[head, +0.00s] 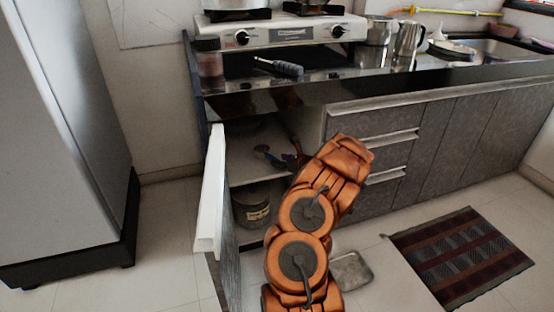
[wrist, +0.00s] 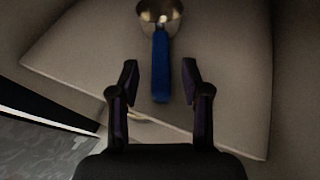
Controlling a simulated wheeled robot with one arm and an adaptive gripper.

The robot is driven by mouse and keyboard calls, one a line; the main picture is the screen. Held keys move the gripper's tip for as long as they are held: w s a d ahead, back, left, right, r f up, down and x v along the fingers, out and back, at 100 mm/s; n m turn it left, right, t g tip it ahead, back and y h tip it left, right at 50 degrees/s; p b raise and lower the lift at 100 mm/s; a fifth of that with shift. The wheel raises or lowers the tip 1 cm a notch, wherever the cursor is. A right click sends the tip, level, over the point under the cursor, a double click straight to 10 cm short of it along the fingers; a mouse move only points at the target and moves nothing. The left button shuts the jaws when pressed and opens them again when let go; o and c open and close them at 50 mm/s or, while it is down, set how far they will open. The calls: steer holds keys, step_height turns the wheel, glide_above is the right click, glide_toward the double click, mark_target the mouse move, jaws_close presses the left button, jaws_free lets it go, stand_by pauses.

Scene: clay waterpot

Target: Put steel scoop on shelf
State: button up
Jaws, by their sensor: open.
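The steel scoop (wrist: 160,12) has a round metal bowl and a blue handle (wrist: 160,65). It lies on the pale shelf board (wrist: 90,50) inside the open cabinet, bowl farther in and handle toward me. In the wrist view my gripper (wrist: 160,78) is open, with one finger on each side of the handle and a gap on both sides. In the head view the shelf (head: 245,172) shows in the cabinet, with a small blue shape on it. My arm covers the right of the opening and mostly hides my gripper there.
The open cabinet door (head: 212,190) stands close left of my arm. A pot (head: 252,205) sits below the shelf. The dark counter (head: 330,88) with a stove (head: 280,30) overhangs the opening. A metal tray (head: 350,271) and a rug (head: 462,255) lie on the floor at right.

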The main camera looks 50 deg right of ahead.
steer(key=p+v, duration=0.1)
steer(key=v, duration=0.7)
steer(key=shift+s+p, duration=0.2)
steer(key=shift+p, duration=0.2)
steer(key=shift+r, duration=0.1)
